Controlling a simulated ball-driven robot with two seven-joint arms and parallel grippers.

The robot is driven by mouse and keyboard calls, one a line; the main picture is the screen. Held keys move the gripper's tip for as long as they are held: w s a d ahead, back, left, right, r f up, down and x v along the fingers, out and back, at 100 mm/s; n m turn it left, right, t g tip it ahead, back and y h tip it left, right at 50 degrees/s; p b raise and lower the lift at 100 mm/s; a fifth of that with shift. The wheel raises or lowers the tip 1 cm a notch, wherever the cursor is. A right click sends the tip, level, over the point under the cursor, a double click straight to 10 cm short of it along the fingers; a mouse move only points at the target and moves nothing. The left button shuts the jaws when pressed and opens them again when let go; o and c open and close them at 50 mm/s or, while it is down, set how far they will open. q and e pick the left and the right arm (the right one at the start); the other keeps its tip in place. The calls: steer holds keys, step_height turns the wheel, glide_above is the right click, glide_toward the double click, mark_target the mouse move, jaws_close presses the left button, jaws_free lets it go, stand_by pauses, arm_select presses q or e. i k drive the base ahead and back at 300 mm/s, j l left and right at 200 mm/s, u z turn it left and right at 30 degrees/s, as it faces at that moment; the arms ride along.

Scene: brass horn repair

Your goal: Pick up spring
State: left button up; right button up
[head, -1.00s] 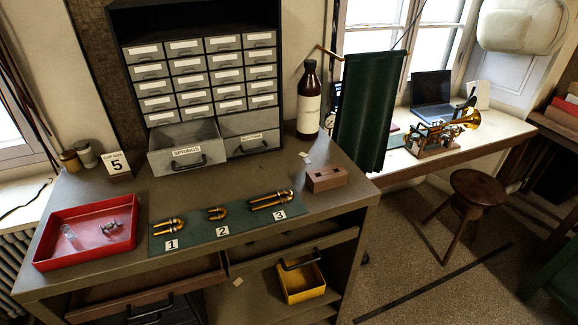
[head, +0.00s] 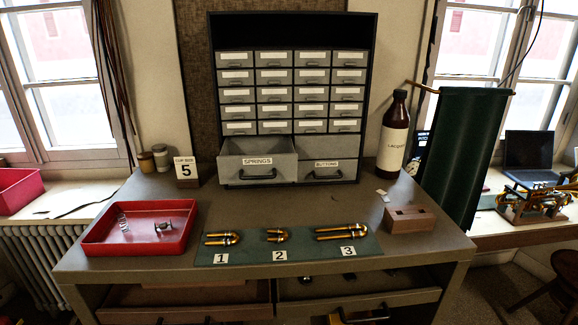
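A small coiled spring (head: 123,222) lies in the left part of the red tray (head: 140,246) on the bench top. A small metal part (head: 163,227) lies to its right in the same tray. The drawer labelled SPRINGS (head: 257,163) in the grey cabinet is pulled open; its inside is mostly hidden behind its front. Neither of my grippers shows in the head view.
A green mat (head: 262,258) with three numbered brass tubes lies right of the tray. A wooden block (head: 410,217), a brown lacquer bottle (head: 395,134) and a number card (head: 186,168) stand on the bench (head: 320,207). A green cloth (head: 466,150) hangs at right.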

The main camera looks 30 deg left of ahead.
mark_target(124, 215)
steer(key=u, duration=1.9)
steer(key=i+j, duration=0.1)
steer(key=j, duration=0.25)
steer(key=i+j, duration=0.1)
steer(key=j, duration=0.25)
steer(key=i+j, duration=0.1)
steer(key=j, duration=0.25)
steer(key=i+j, duration=0.1)
steer(key=j, duration=0.25)
